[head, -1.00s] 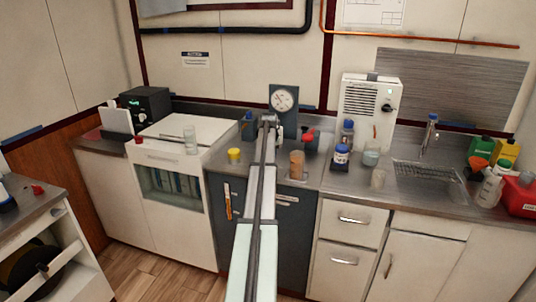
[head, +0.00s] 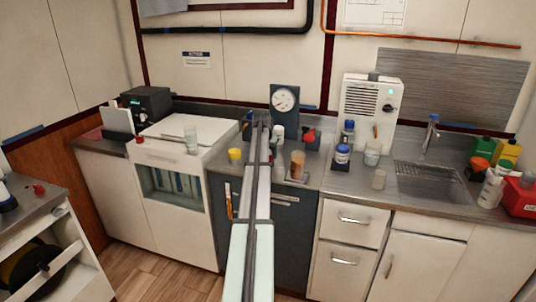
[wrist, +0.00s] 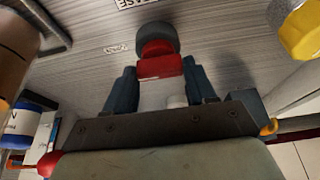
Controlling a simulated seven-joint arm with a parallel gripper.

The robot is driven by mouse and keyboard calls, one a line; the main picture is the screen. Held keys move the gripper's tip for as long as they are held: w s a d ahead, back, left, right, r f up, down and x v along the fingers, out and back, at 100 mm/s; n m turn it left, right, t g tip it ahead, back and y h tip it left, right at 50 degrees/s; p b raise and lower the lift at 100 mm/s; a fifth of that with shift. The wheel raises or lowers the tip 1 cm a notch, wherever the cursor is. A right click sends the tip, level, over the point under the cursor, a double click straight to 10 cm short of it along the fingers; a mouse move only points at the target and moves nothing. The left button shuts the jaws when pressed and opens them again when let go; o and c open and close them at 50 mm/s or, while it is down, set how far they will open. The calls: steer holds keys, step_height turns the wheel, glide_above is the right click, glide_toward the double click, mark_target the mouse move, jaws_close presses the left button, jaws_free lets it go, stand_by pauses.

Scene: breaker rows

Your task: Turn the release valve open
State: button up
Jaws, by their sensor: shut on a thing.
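In the wrist view, the release valve (wrist: 158,48) is a red handle with a dark round part beyond it. My gripper (wrist: 160,70) has its two dark blue fingers at either side of the red handle, shut on it. A partly cut-off label (wrist: 138,3) shows beyond the valve. In the head view, my gripper (head: 262,118) is at the counter's back, just left of the dark panel with the round gauge (head: 285,99). My arm hides the valve there, and how far it is turned is not clear.
A second red knob (head: 309,136) stands right of the gauge panel. A yellow-lidded jar (head: 235,155) is left of my arm, and a brown jar (head: 298,164) is right. A blue-lidded jar (head: 342,154) and a sink (head: 430,180) lie further right.

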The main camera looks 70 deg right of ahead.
steer(key=o, duration=1)
steer(key=shift+o, duration=0.2)
steer(key=v, duration=1.4)
steer(key=shift+f, duration=0.15)
